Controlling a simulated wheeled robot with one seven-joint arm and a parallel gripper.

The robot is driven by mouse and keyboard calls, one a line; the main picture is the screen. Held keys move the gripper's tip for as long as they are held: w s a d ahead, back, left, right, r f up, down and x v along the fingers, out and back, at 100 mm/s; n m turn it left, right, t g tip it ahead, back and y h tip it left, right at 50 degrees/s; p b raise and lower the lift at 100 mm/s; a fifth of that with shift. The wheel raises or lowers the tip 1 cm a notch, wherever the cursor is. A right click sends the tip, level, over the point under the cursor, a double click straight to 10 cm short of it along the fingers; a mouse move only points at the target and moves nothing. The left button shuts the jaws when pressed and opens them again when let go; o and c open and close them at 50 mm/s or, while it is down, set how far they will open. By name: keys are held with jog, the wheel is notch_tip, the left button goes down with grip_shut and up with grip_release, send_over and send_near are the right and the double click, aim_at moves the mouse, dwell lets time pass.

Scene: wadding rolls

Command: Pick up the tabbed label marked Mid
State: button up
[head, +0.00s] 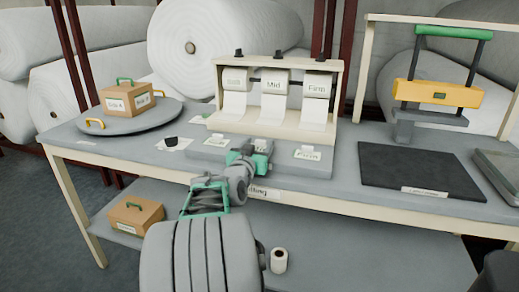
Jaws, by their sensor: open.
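A low grey block (325,165) lies on the table and carries a row of small white tabbed labels. The right label (307,154) appears to read Firm; the left label (215,143) is too small to read. The middle label (263,147) is mostly hidden by my gripper, so its marking cannot be read; it sits in line with the roll marked Mid behind. My gripper (248,156), with green fingers, is open at the front of the block, over or beside the middle label. I cannot tell whether it touches it.
A cream rack (330,97) with several marked rolls, one reading Mid (275,85), stands just behind. A grey turntable (118,121) with a box (125,99) is left. A dark mat (420,172) and a yellow-and-green press (438,93) are right.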

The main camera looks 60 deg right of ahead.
jog(key=shift+d, duration=0.3)
jog(key=shift+a, duration=0.1)
grip_shut()
